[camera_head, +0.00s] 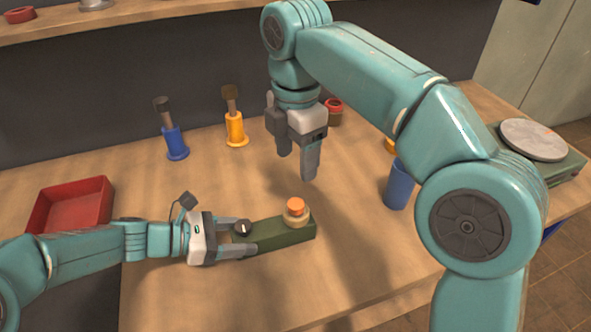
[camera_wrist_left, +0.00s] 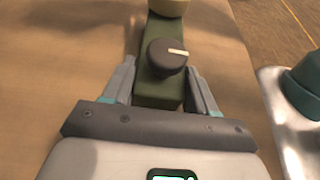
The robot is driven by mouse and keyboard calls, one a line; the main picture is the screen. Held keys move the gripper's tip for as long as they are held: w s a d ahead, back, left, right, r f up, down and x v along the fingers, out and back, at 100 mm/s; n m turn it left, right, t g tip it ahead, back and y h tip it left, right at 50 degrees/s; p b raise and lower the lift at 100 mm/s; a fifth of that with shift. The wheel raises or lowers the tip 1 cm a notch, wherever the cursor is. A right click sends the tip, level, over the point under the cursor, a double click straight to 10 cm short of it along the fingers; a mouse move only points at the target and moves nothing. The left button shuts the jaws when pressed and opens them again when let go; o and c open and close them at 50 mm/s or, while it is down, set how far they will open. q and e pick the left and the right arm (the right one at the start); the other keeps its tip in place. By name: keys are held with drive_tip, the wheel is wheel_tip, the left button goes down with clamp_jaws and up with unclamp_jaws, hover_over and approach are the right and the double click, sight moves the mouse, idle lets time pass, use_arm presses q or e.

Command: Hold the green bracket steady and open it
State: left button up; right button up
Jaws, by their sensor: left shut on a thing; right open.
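The green bracket (camera_head: 285,236) lies on the table in the head view, a long dark green block. On its right end is a tan round piece with an orange top (camera_head: 296,209). A black knob (camera_head: 242,228) with a pale line sits on its left end. My left gripper (camera_head: 244,240) is shut on the bracket's left end, one finger on each side; the left wrist view shows the knob (camera_wrist_left: 167,57) between the fingers and the bracket (camera_wrist_left: 160,92) under it. My right gripper (camera_head: 297,165) is open and empty, pointing down above and behind the orange top.
A red tray (camera_head: 70,207) stands at the left. A blue-based brush (camera_head: 174,141) and a yellow-based brush (camera_head: 235,128) stand at the back. A blue cup (camera_head: 399,186) is to the right, and a scale with a round plate (camera_head: 533,140) stands at far right.

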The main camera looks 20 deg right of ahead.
sight(296, 203)
wheel_tip(296, 203, down, 11)
drive_tip(key=shift+f, duration=0.2)
idle(0.3)
clamp_jaws()
drive_tip(key=shift+r, duration=0.15)
idle(0.6)
drive_tip(key=shift+r, duration=1.05)
